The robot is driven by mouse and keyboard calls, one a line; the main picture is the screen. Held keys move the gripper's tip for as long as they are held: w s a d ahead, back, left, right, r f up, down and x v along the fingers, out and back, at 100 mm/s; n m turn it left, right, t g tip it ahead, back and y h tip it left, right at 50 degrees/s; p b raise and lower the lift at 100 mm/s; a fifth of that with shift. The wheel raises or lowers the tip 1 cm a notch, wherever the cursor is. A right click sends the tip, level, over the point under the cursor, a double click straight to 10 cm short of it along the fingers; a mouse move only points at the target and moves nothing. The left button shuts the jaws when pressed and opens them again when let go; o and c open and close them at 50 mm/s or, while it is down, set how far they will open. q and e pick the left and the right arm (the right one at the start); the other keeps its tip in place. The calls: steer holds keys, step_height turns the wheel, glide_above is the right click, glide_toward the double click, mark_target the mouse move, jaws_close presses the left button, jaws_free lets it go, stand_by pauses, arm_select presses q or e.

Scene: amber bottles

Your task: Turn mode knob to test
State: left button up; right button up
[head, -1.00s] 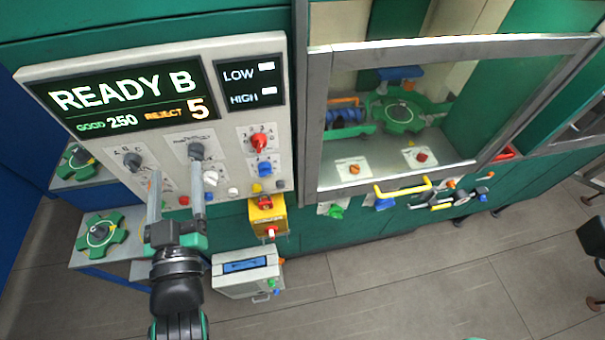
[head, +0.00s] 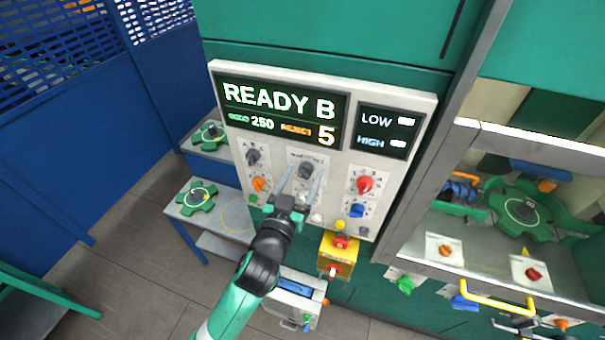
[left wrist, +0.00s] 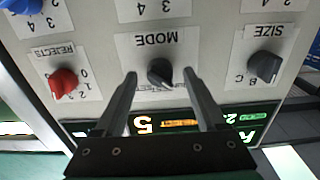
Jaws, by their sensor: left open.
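The mode knob (head: 306,170) is a dark grey pointer knob on the white control panel, under the READY B display. In the left wrist view, which shows the panel upside down, the knob (left wrist: 160,72) sits by its MODE label. My left gripper (head: 301,176) is open in front of it. In the left wrist view its two fingertips (left wrist: 159,74) are on either side of the knob, with visible gaps on both sides. Small print by the knob is partly unreadable, so I cannot tell its setting. My right gripper is not in view.
The dark size knob (left wrist: 265,67) and red rejects knob (left wrist: 63,82) flank the mode knob. Orange (head: 259,184) and blue (head: 357,211) knobs sit lower. A yellow box (head: 338,256) hangs below the panel. A metal-framed window stands at right.

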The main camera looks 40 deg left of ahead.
arm_select(q)
steer(key=shift+w+a, duration=0.15)
steer(key=shift+w, duration=0.15)
steer(key=shift+c, duration=0.2)
jaws_close()
